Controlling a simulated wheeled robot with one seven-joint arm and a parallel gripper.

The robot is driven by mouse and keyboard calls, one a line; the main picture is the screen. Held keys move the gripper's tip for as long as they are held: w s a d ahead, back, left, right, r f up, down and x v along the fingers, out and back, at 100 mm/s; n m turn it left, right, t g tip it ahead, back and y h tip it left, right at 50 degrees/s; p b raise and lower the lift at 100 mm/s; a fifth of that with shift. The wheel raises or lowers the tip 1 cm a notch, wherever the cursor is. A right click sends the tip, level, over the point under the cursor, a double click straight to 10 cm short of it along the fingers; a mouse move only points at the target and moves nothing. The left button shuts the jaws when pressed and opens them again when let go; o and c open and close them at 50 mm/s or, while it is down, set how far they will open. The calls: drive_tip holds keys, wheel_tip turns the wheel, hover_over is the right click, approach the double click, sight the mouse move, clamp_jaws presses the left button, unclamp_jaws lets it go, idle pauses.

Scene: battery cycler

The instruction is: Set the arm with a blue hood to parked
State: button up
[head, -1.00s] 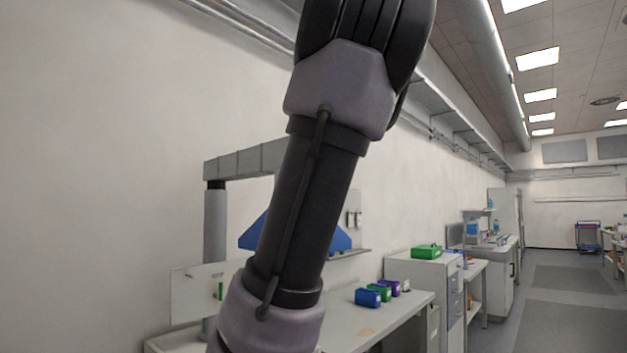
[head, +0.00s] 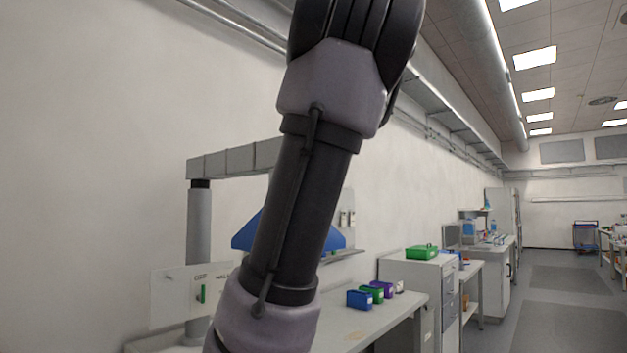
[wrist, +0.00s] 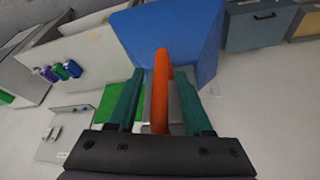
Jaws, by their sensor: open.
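The blue hood (head: 336,241) hangs at the end of a grey jointed arm (head: 230,162) on a grey post (head: 199,225). In the head view my own arm hides the hood's middle; my gripper is out of that view. In the wrist view the blue hood (wrist: 180,32) fills the top middle. My gripper (wrist: 159,76) is open, its two teal fingers on either side of an orange handle (wrist: 161,92) by the hood. Gaps show beside the handle; I cannot tell whether either finger touches it.
The bench (head: 345,325) holds small blue, green and purple bins (head: 372,295). A drawer cabinet (head: 425,275) with a green box (head: 421,252) is beyond. The aisle floor at right is clear.

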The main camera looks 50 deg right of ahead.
drive_tip(key=v, duration=1)
drive_tip(key=shift+r, duration=0.4)
drive_tip(key=shift+s+a, duration=0.1)
